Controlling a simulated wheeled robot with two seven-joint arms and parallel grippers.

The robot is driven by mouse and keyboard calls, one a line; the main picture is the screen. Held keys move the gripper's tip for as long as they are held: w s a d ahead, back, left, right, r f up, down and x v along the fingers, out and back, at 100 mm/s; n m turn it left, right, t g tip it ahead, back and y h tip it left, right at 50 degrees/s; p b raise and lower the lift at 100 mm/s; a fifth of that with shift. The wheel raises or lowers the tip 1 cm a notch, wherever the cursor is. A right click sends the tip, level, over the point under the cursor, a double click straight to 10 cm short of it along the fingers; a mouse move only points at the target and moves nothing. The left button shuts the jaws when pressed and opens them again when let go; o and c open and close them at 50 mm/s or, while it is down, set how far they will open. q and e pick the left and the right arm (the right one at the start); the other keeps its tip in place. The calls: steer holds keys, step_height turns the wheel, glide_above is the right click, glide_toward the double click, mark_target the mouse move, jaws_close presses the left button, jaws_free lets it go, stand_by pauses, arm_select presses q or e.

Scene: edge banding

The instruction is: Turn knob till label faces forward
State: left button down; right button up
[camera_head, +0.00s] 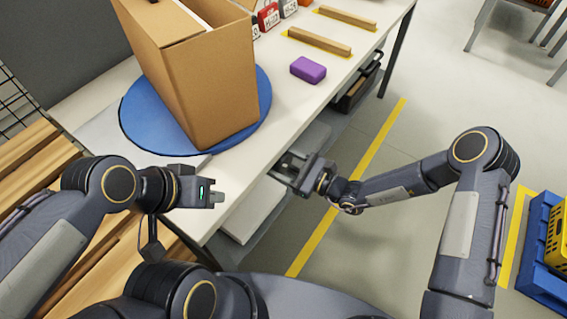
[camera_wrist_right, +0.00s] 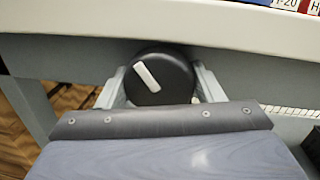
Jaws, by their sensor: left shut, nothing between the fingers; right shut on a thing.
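The round black knob (camera_wrist_right: 178,88) is on the front of the table, seen in the right wrist view. Its white mark slants from upper left to lower right. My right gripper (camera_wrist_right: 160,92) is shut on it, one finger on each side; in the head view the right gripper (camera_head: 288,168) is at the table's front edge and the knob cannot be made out. A brown cardboard box (camera_head: 213,88) stands on a blue round turntable (camera_head: 140,115). No label shows on its visible sides. My left gripper (camera_head: 212,196) is shut and empty, in front of the turntable.
On the white table (camera_head: 330,68) are a purple block (camera_head: 308,69), two wooden bars (camera_head: 320,42) and small labelled red and dark items (camera_head: 268,16). The tabletop right of the turntable is partly clear.

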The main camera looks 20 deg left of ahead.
steer(key=m, duration=0.4)
steer(key=shift+f+m+t, duration=0.1)
steer(key=shift+m+t, duration=0.3)
steer(key=shift+m, duration=1.3)
steer(key=o, duration=0.7)
steer(key=shift+v, duration=3.95)
steer(key=shift+f, duration=0.1)
